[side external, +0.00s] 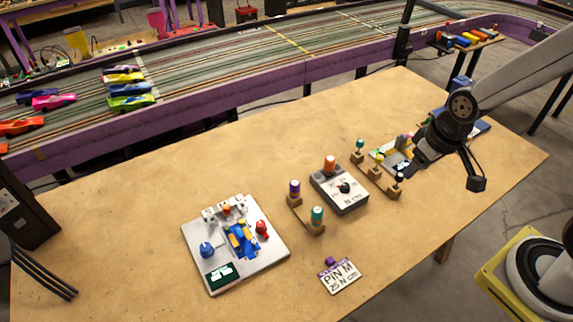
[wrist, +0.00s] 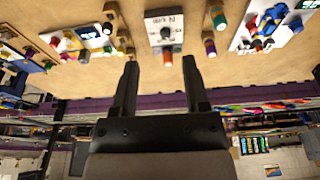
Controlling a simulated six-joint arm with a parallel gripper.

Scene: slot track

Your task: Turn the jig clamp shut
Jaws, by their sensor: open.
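The jig is a pale plate (side external: 262,268) at the front left of the table in the side view. A blue and yellow car (side external: 240,240) sits in its middle. A red knob (side external: 262,228) stands to the car's right and a blue knob (side external: 207,250) to its left. I cannot tell which knob is the clamp or how it is turned. Part of the jig also shows at the upper right of the wrist view (wrist: 243,38). My gripper (wrist: 160,60) is open and empty, over the table's right part in the side view (side external: 420,165), well away from the jig.
Between them stand a grey box with a dial (side external: 341,190), orange, purple and teal-topped pegs (side external: 317,217), and small wooden stands (side external: 376,173). A "PIN M" card (side external: 340,276) lies in front. The table's back left is clear. A purple-edged track (side external: 250,105) runs behind.

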